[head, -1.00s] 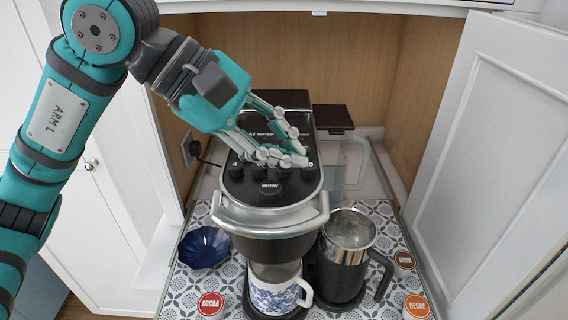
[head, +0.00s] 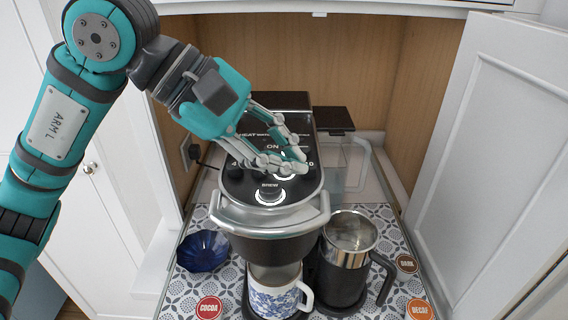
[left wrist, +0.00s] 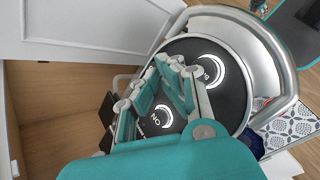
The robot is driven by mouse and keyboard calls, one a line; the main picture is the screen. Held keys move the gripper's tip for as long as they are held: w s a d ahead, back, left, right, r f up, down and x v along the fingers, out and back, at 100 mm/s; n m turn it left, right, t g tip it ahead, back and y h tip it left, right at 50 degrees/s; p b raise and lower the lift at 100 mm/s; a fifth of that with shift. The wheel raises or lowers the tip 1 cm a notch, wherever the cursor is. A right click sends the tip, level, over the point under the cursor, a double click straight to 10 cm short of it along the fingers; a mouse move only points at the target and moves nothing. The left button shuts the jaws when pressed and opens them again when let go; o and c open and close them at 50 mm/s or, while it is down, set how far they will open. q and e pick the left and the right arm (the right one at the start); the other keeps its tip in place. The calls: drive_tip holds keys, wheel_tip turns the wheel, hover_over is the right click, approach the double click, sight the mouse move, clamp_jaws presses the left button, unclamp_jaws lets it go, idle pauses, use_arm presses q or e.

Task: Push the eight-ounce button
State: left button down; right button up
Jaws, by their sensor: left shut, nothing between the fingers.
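The black coffee maker (head: 265,248) stands in the middle of the head view, its control panel on top. The brew button (head: 270,194) at the panel's front has a glowing white ring, and "ON" is lit behind it. My left gripper (head: 297,161) is shut and empty, its fingertips low over the panel. The fingers cover the row of size buttons, so the eight-ounce button's label is hidden. Part of another glowing ring shows under the fingertips. In the left wrist view the gripper (left wrist: 180,68) lies over the panel between two glowing rings. I cannot tell whether it touches a button.
A blue-patterned mug (head: 277,295) stands under the coffee maker. A dark metal pitcher (head: 340,272) stands to the right, a blue bowl (head: 203,250) to the left. Cocoa (head: 209,308), dark (head: 406,263) and decaf (head: 418,307) pods lie around. An open cabinet door (head: 490,150) bounds the right.

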sight(284, 175)
use_arm(q)
drive_tip(key=shift+f, duration=0.3)
drive_tip(key=shift+r, duration=0.1)
idle(0.3)
drive_tip(key=shift+w+r+p, duration=0.15)
drive_tip(key=shift+r+p, duration=0.6)
drive_tip(key=shift+r, duration=0.65)
wheel_tip(284, 175, up, 5)
drive_tip(key=p, duration=0.3)
